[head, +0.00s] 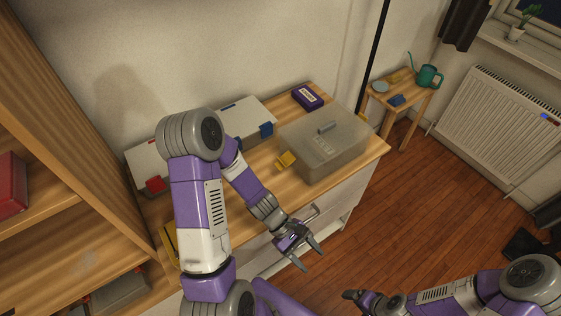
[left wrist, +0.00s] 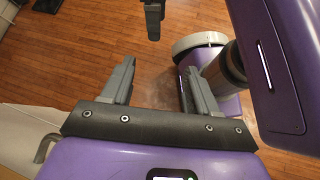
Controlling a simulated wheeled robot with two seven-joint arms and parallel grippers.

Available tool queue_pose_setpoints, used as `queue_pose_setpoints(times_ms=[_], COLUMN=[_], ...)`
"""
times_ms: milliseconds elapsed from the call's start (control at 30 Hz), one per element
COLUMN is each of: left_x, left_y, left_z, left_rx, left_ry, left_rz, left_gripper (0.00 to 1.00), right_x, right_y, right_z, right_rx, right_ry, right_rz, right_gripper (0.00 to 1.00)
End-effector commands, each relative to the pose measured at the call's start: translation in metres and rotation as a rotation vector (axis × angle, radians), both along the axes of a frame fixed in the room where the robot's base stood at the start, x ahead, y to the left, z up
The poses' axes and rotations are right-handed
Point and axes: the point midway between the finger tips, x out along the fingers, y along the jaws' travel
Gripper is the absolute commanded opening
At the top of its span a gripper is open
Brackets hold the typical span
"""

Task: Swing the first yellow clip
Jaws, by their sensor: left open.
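A translucent grey case (head: 345,150) stands on the wooden top of a white cabinet. A yellow clip (head: 286,160) sticks out at its left side, and a small yellow bit (head: 362,117) shows at its far right corner. My left gripper (head: 309,262) is open and empty, in front of the cabinet and apart from the case and clip. Its two spread fingers also show in the left wrist view (left wrist: 161,72), over the floor. My right gripper (head: 352,295) is low at the bottom, small and dark; its finger gap is unclear.
A white case with a blue clip (head: 265,130) and one with a red clip (head: 154,184) stand left of the grey case, partly behind my left arm. A purple box (head: 307,97) lies behind. A wooden shelf (head: 75,130) borders the left. The floor right is mostly clear.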

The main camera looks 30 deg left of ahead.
Motion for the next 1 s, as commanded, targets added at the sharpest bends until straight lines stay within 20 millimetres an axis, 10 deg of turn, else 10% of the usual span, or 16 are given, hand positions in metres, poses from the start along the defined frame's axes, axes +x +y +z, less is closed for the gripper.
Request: queue_pose_setpoints(times_ms=[167,367,500,1000], left_x=[0.069,0.118,0.106,0.150], left_y=[0.057,0.174,0.221,0.219], left_z=[0.062,0.137,0.088,0.078], left_rx=[-0.388,-0.746,-0.732,-0.727], left_ry=[0.054,-0.157,-0.175,-0.194], left_rz=[0.577,1.056,1.220,1.280], left_gripper=[0.60,0.60,0.60,0.60], right_x=[-0.001,0.000,-0.001,0.000], right_y=[-0.001,-0.001,-0.001,-0.001], right_z=[-0.017,-0.026,-0.048,-0.062], right_rx=[-0.002,-0.002,-0.002,-0.001], right_ry=[0.002,0.002,0.002,0.002], right_rz=[-0.002,-0.002,-0.002,-0.002], right_gripper=[0.86,0.86,0.86,0.86])
